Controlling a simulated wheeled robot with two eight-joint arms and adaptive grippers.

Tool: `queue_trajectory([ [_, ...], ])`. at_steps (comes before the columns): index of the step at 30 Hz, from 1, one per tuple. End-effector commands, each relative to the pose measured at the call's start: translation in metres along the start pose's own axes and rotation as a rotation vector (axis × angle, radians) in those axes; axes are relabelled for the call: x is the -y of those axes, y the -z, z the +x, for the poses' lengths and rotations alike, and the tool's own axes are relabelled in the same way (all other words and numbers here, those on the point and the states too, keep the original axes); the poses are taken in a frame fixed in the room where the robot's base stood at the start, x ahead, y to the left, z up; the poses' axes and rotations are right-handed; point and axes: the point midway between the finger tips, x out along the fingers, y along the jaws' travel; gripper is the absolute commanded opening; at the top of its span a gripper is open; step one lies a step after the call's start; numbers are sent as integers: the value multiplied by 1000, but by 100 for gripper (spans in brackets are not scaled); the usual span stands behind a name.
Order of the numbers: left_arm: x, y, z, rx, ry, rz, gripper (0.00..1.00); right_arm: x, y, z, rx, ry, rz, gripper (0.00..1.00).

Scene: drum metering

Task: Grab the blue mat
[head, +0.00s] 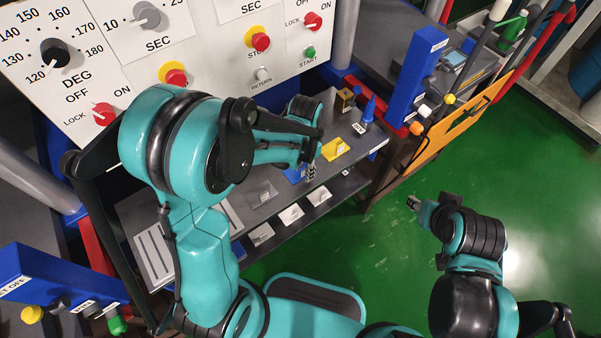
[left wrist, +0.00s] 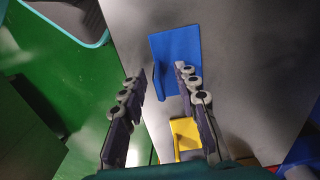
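The blue mat (left wrist: 175,56) lies flat on the grey shelf top in the left wrist view, with one edge apparently raised. In the head view only a small part of the blue mat (head: 293,174) shows beside my left gripper (head: 311,172), which hides the rest. My left gripper (left wrist: 158,78) is open and empty, its two fingers spread above the shelf near the mat's lower end. My right gripper (head: 412,203) hangs over the green floor, away from the shelf; its fingers are too small to judge.
A yellow piece (head: 336,149) lies on the shelf beside the blue mat. A grey piece (head: 262,193) lies on the other side. A blue cone-shaped item (head: 369,110) and a small dark-yellow box (head: 346,97) stand farther back. White labels (head: 291,214) line the front; the control panel (head: 215,45) rises behind.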

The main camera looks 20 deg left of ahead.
Motion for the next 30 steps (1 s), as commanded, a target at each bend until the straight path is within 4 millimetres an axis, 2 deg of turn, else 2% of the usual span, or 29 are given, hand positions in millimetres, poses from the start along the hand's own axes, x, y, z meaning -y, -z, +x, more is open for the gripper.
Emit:
queue_trajectory([
  [6, 0, 0, 2, 0, 0, 0, 31, 0, 0, 0, 0, 0, 0, 40],
  [7, 0, 0, 2, 0, 0, 0, 26, 0, 0, 0, 0, 0, 0, 40],
  [10, 0, 0, 2, 0, 0, 0, 0, 0, 0, 0, 0, 0, 0, 40],
  [23, 0, 0, 0, 0, 0, 0, 0, 0, 1, -1, 0, 0, 0, 40],
  [26, 0, 0, -6, 0, 0, 0, 0, 0, 2, -3, 0, 0, 0, 40],
  [30, 0, 0, -23, 0, 0, 0, 0, 0, 8, -10, 0, 0, 0, 40],
])
